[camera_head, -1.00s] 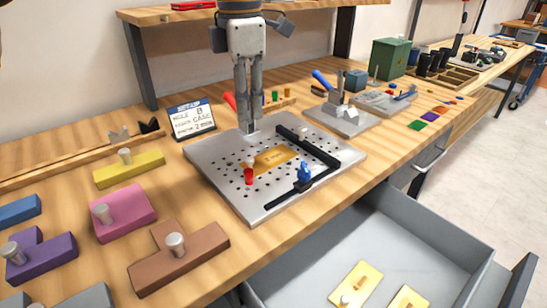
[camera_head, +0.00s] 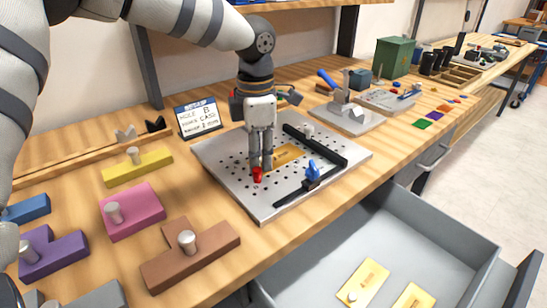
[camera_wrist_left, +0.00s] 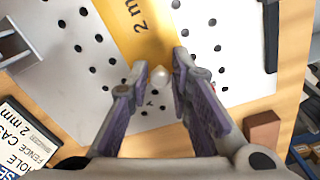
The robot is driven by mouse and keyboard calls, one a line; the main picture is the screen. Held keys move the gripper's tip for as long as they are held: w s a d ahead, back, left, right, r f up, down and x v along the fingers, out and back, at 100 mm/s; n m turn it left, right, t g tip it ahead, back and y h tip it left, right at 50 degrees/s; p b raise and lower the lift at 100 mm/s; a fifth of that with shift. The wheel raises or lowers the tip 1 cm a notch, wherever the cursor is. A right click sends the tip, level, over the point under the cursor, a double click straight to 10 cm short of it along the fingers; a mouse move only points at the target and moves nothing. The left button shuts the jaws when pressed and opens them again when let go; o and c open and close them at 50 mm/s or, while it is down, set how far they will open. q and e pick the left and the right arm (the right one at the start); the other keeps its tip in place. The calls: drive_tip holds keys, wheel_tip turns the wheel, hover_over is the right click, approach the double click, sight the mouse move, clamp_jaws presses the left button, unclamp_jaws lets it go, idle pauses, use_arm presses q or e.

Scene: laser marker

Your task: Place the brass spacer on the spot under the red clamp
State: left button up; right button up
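The brass spacer (camera_head: 287,153), a flat plate marked 2 mm, lies on the perforated grey plate (camera_head: 222,157); it also shows in the left wrist view (camera_wrist_left: 138,35). Its pale round knob (camera_wrist_left: 160,75) sits between the fingertips of my left gripper (camera_wrist_left: 160,70), with narrow gaps visible, so the gripper looks open around it. In the head view my left gripper (camera_head: 261,168) points down at the spacer's near-left end and hides the knob. The red clamp (camera_head: 257,175) stands right by the fingertips, partly covered. My right gripper is not in view.
A black L-shaped fence (camera_head: 325,150) with a blue clamp (camera_head: 312,170) borders the spacer. Coloured blocks with knobs, including a brown one (camera_head: 195,255), stand at the left. An open drawer (camera_head: 420,235) holds more brass plates. A sign (camera_head: 198,117) stands behind the plate.

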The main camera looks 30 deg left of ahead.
use_arm(q)
clamp_jaws()
drive_tip(key=shift+r, duration=0.1)
